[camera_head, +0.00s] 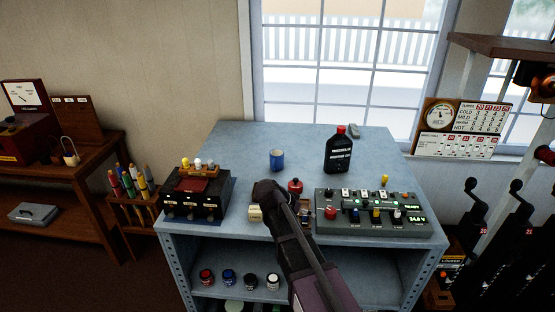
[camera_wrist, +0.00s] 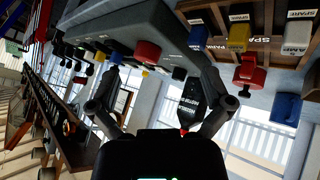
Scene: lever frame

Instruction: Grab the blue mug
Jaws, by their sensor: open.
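The blue mug (camera_head: 277,160) stands upright on the grey-blue bench top (camera_head: 235,150), left of the black bottle. In the wrist view, which is turned nearly upside down, the mug (camera_wrist: 284,110) shows at the right edge, outside my fingers. My gripper (camera_head: 268,190) is in front of the mug in the head view and apart from it. In the wrist view my gripper (camera_wrist: 162,78) has its two fingers spread, with nothing held between them. The fingertips are hard to make out in the head view.
A black bottle (camera_head: 339,153) with a red cap stands right of the mug. A red object (camera_head: 295,187) sits near my gripper. A control panel (camera_head: 370,213) is at front right, a black box (camera_head: 195,195) at front left.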

